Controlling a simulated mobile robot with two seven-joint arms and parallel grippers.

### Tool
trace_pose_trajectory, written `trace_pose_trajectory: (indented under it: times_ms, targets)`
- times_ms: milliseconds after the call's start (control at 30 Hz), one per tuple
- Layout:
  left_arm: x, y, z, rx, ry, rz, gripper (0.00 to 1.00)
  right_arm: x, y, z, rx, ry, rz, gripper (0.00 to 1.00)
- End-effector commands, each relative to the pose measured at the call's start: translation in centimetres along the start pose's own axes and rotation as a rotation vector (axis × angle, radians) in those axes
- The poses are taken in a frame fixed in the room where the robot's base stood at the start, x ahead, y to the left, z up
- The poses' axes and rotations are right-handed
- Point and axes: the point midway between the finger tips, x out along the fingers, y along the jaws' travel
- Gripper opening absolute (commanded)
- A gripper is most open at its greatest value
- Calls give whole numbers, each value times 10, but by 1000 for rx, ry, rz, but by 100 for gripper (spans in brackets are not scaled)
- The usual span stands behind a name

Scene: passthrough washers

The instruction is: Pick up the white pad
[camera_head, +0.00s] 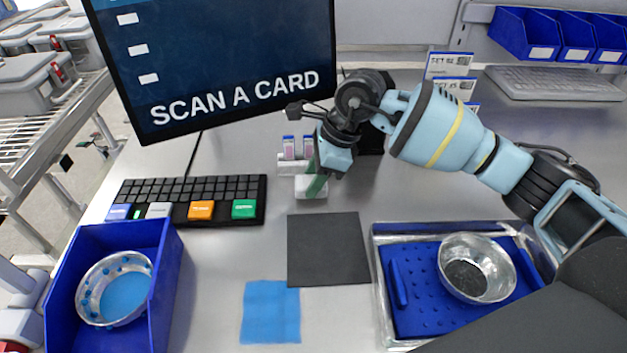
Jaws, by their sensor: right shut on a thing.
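The white pad (303,186) is a small white block in the middle of the counter, below the screen. My right gripper (318,182) reaches down to it from the upper right and is shut on it. A green finger crosses the pad and hides part of it. I cannot tell whether the pad touches the counter or is slightly above it. My left gripper is not in view.
A white holder with small vials (289,150) stands close behind the pad. A keyboard (190,190) lies left, a black mat (328,250) in front. A blue bin (160,290) is front left, a metal tray (384,310) front right. Screen (225,60) behind.

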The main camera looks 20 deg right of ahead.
Motion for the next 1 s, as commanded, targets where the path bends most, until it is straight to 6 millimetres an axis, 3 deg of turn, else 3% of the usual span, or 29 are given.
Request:
trace_pose_trajectory:
  times_ms: [167,700,1000]
  targets:
    - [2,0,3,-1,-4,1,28,-21,3,8,-1,0,0,18]
    - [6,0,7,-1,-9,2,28,-36,115,-6,-3,0,0,18]
    - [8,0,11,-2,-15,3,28,-42,151,-9,-1,0,-1,18]
